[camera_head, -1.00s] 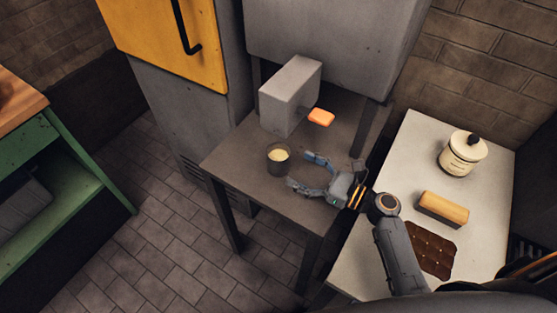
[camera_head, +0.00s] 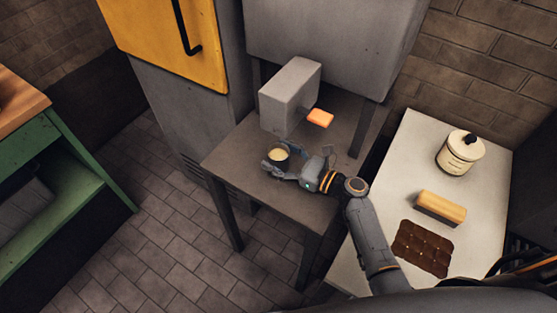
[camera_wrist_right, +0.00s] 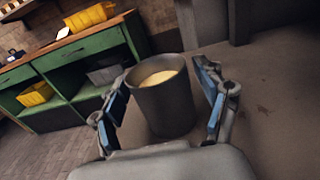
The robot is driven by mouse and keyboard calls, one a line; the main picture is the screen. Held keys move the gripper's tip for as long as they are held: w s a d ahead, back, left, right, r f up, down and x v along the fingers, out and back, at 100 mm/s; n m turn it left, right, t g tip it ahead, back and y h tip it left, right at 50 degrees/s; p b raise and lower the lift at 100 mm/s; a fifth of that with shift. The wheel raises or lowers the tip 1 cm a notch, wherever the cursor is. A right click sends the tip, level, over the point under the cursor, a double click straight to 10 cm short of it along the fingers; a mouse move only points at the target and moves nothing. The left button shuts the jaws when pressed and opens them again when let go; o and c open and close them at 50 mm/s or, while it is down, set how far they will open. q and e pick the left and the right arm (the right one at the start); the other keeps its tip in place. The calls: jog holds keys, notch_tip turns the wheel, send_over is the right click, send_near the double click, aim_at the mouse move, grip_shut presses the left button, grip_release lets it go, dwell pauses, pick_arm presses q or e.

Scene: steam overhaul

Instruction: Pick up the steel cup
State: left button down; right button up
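The steel cup (camera_head: 278,157) stands upright on the dark metal table (camera_head: 240,150), near its left edge, with something pale yellow inside. My right gripper (camera_head: 282,165) has come up to the cup from the right, low over the table. In the right wrist view the cup (camera_wrist_right: 162,100) stands between the two blue-padded fingers of the right gripper (camera_wrist_right: 165,98). The fingers are apart, with a gap visible at the right finger and little or no gap at the left one. My left gripper is not in view.
A grey box (camera_head: 290,97) and an orange block (camera_head: 320,118) are behind the cup on the table. The white counter (camera_head: 385,215) at right holds a lidded jar (camera_head: 461,153), a loaf-like block (camera_head: 441,207) and a brown slab (camera_head: 423,248). A green shelf unit (camera_head: 70,190) stands at left.

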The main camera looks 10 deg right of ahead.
jog(key=c, duration=1.1)
jog(key=shift+r, duration=0.2)
